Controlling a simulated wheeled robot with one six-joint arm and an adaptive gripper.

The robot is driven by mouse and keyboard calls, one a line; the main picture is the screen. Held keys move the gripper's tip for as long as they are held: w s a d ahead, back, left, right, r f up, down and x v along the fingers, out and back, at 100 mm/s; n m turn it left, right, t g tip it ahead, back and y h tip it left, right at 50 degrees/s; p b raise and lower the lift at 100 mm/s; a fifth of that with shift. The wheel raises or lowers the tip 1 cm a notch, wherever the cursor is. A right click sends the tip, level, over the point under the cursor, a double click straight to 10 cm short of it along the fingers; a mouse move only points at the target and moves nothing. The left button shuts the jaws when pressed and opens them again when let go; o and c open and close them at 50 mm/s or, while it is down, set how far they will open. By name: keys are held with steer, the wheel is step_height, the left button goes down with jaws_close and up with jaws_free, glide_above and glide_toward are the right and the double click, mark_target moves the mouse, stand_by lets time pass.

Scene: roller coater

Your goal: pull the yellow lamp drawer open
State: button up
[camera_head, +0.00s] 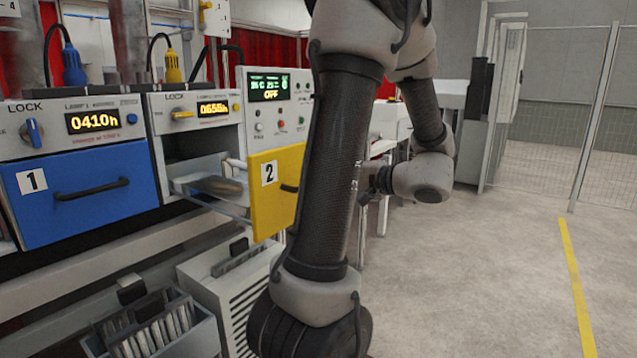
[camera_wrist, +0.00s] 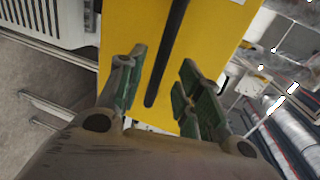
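The yellow lamp drawer (camera_head: 268,212), marked 2, stands pulled out from its cabinet bay in the head view. Its side rail and inside show behind the front panel. Its black handle (camera_head: 289,188) is partly hidden by my arm. In the wrist view the yellow front (camera_wrist: 120,25) fills the upper middle, with the black handle (camera_wrist: 168,55) running down it at a slant. My gripper (camera_wrist: 162,60) is open, with one green-padded finger on each side of the handle and gaps showing between. In the head view my arm hides the gripper.
The blue drawer (camera_head: 85,200), marked 1, is shut at the left. Lock panels with displays sit above both drawers. A white vented unit (camera_head: 235,290) and a bin of plates (camera_head: 155,330) stand below. Open floor (camera_head: 480,270) lies to the right, before a mesh fence (camera_head: 560,130).

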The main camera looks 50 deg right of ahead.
steer(key=v, duration=0.7)
steer(key=shift+s, duration=0.25)
steer(key=s+a+f+g+y, duration=0.2)
steer(key=s+a+f+g, duration=0.3)
steer(key=a+f+g, duration=0.5)
steer(key=w+a+r+n+h, duration=0.1)
steer(key=w+a+r+n, duration=0.3)
steer(key=w+a+n, duration=0.2)
steer(key=w+a+r+n+g+h, duration=0.1)
steer(key=w+a+r+n, duration=0.2)
steer(key=w+a+n, duration=0.3)
steer(key=a+n, duration=0.4)
steer(key=n, duration=0.1)
steer(key=shift+w+a+r+n+h, duration=0.2)
steer(key=shift+r+n+h, duration=0.1)
steer(key=shift+r, duration=0.1)
